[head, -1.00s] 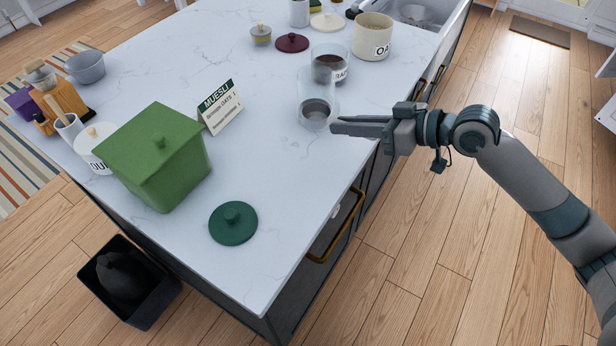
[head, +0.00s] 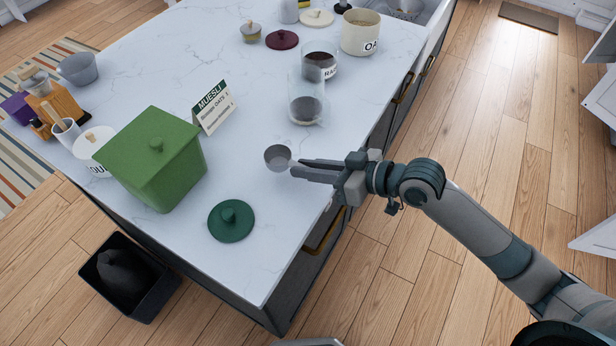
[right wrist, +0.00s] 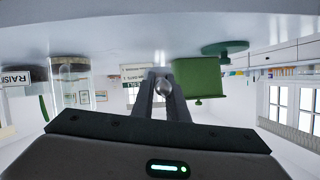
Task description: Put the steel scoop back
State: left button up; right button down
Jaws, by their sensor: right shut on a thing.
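The steel scoop (head: 278,157) is a small round grey cup, held at the tips of my right gripper (head: 297,169) near the counter's right edge. In the right wrist view the shiny scoop (right wrist: 164,87) shows between the two fingers of my right gripper (right wrist: 160,92), which is shut on it. Its handle is mostly hidden by the fingers. The scoop looks raised above the counter, but its height is hard to tell. A clear glass jar (head: 306,90) with dark contents stands just behind it, without a lid. My left gripper is not in view.
On the white counter (head: 250,255) are a green canister (head: 155,165), a green lid (head: 231,221), a muesli card (head: 213,107), a raisin jar (head: 321,62) and an oats jar (head: 362,33). A dark bin (head: 130,278) stands on the floor. Counter between card and scoop is clear.

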aim_at(312, 190)
notch_tip(312, 190, down, 3)
jog(key=shift+f+p, duration=0.2)
jog(key=shift+p, duration=0.35)
jog(key=shift+f, duration=0.25)
jog(key=shift+f, duration=0.1)
jog(key=c, duration=1.7)
grip_release()
jog(key=shift+c, duration=0.2)
jog(key=shift+s+d+r, duration=0.2)
jog(key=shift+s+d, duration=0.1)
jog(key=shift+d, duration=0.2)
jog(key=b+v, duration=0.3)
jog(key=v, duration=0.8)
jog(key=shift+b, duration=0.35)
